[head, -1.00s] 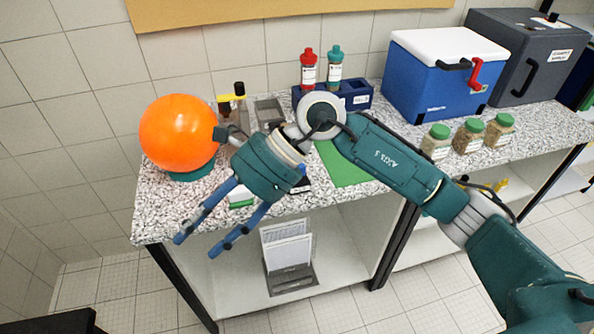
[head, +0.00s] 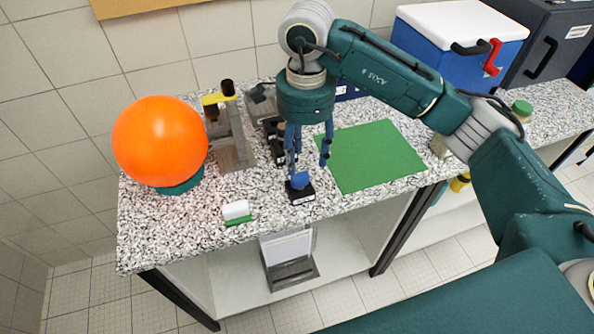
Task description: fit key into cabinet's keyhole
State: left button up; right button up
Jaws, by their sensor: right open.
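My right gripper (head: 308,164) points down over the speckled counter. It is open, with its blue fingers apart and nothing seen between them. Just below its left finger, near the counter's front edge, a small black block (head: 301,196) carries a blue piece (head: 300,181). I cannot tell whether this blue piece is the key, or whether the finger touches it. No keyhole can be made out. A dark grey cabinet-like box (head: 548,45) with a handle stands at the far right, partly cut off. My left gripper is not in view.
An orange ball (head: 160,140) rests on a teal stand at the left. A white-and-green item (head: 237,212) lies near the front edge. Grey and black items stand behind the gripper. A green mat (head: 372,155) lies clear at the right, before a blue cooler (head: 440,45).

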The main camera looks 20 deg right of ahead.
aim_at(301, 177)
jog(key=f, duration=0.2)
jog(key=shift+s+f+p, duration=0.35)
jog(key=shift+f, duration=0.05)
jog(key=shift+w+a+f, duration=0.1)
jog(key=shift+f, duration=0.2)
jog(key=f+p, duration=0.2)
jog(key=f, duration=0.1)
jog(key=f+p, duration=0.1)
jog(key=shift+w+a+f, duration=0.2)
jog(key=shift+a, duration=0.05)
jog(key=shift+f, duration=0.2)
jog(key=c, duration=1.1)
pick_arm(q)
jog(key=s+r, duration=0.3)
jog(key=shift+s+r, duration=0.3)
jog(key=shift+s, duration=0.1)
pick_arm(e)
jog(key=shift+c, duration=0.5)
